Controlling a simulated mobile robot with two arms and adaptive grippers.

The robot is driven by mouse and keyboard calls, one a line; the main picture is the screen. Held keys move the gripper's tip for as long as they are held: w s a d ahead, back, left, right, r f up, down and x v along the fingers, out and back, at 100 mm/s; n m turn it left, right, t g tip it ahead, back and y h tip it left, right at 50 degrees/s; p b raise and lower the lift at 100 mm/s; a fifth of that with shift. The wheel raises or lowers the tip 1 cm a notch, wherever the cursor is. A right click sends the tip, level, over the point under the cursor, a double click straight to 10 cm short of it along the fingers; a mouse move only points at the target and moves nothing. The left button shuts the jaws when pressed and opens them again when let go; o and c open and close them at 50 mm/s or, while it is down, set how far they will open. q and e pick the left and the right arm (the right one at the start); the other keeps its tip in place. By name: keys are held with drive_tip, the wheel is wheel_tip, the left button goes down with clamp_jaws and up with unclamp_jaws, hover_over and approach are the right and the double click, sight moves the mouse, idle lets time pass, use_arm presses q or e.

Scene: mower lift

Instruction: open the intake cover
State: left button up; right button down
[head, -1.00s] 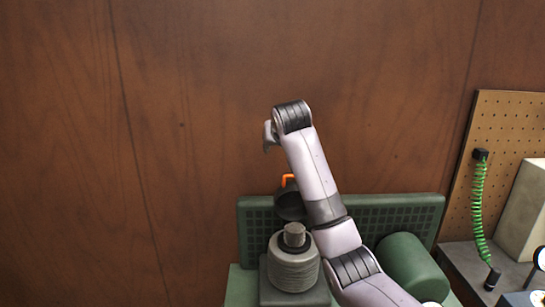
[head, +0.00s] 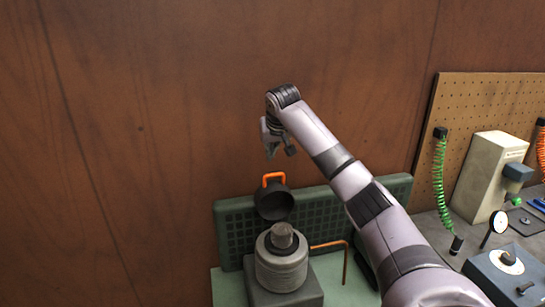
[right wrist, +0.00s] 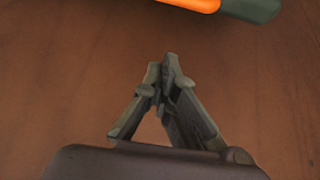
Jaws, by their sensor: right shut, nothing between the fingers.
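In the head view a dark round cup-shaped piece with an orange handle (head: 273,203), which looks like the intake cover, stands against the green grille panel (head: 237,227). It is behind and above the ribbed grey cylinder (head: 281,270), with the handle at its top. I cannot tell if it is latched or loose. My right gripper (head: 279,153) hangs above the handle, apart from it in the picture. In the right wrist view its fingers (right wrist: 163,72) are shut and empty. An orange piece with a dark end (right wrist: 205,5) shows at that view's top edge. My left gripper is not in view.
A thin orange bent rod (head: 330,245) stands right of the cylinder, near my right arm. A pegboard (head: 490,95), a green coiled hose (head: 438,185) and a bench with a pale machine (head: 495,165) are at the right. The brown wall at left is clear.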

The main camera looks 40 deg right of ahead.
sight(273, 180)
drive_tip(key=shift+s+a+f+p, duration=0.3)
drive_tip(key=shift+s+f+p, duration=0.2)
drive_tip(key=shift+s, duration=0.05)
drive_tip(key=shift+s+a+f+p, duration=0.25)
drive_tip(key=shift+s+f+p, duration=0.2)
drive_tip(key=shift+s, duration=0.05)
drive_tip(key=shift+s+a, duration=0.1)
drive_tip(key=shift+s, duration=0.1)
drive_tip(key=shift+a+f, duration=0.15)
drive_tip(key=shift+f, duration=0.05)
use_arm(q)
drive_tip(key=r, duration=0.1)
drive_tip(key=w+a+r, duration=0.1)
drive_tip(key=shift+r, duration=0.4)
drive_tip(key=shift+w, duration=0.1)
